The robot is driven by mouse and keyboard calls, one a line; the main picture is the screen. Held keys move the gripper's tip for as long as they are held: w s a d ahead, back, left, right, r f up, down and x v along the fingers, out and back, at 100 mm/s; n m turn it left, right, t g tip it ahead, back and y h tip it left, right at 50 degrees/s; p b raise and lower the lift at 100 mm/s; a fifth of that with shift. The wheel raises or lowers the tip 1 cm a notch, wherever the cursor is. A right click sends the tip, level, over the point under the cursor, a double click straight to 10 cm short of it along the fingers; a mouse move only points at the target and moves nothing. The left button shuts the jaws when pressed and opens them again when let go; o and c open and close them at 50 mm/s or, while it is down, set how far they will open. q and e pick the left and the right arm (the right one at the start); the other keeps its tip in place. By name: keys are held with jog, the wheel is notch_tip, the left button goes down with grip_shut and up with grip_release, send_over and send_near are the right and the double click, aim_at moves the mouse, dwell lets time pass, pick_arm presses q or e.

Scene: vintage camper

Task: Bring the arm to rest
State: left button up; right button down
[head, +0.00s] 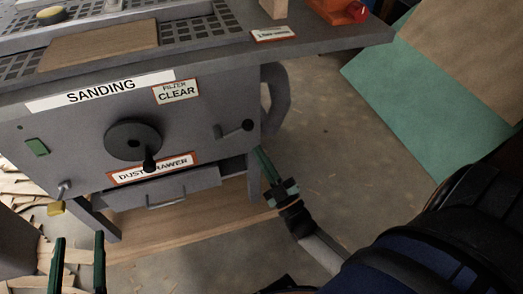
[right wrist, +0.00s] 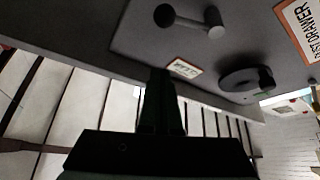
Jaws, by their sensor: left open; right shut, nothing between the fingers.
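My right gripper (head: 262,153) is shut and empty, its fingers pointing up beside the right side of the grey sanding cabinet (head: 75,130), below a small black crank lever (head: 235,130). In the right wrist view its closed fingers (right wrist: 160,75) stand in front of the cabinet face, with the lever (right wrist: 190,20) above them. I cannot tell whether the fingers touch the cabinet. My left gripper (head: 78,240) is open and empty at the bottom left, its two fingers apart, over the floor below the cabinet. My right arm comes in from the lower right.
The cabinet has a black handwheel (head: 132,139) and a dust drawer (head: 150,190) that looks slightly out. Its worktop (head: 330,38) overhangs at the right. Wooden slats or scraps (head: 20,190) lie at the left. Open floor (head: 340,130) and a green panel (head: 410,110) are at the right.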

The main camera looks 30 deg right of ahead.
dwell(0.5)
jog(key=s+a+r+m+g+y, duration=0.1)
jog(key=s+a+r+g+y, duration=0.15)
jog(key=a+r, duration=0.3)
jog(key=s+a+r+g+y, duration=0.2)
jog(key=a+r+g+y, duration=0.15)
jog(key=a, duration=0.35)
pick_arm(q)
jog(key=s+a+f+n+g+y+p, duration=0.2)
jog(key=s+g+p, duration=0.6)
jog(key=p, duration=1.4)
jog(key=shift+s+a+f+n+y+p, duration=0.2)
jog(key=shift+s+f+n+y+p, duration=0.1)
jog(key=shift+s+f+n+y, duration=0.3)
pick_arm(e)
jog(key=s+d+f+m+g+h, duration=0.2)
jog(key=s+f+m+g+h, duration=0.1)
jog(key=s+g, duration=0.5)
jog(key=shift+s+d+f+h, duration=0.2)
jog(key=shift+s+d+h, duration=0.2)
jog(key=shift+s, duration=0.45)
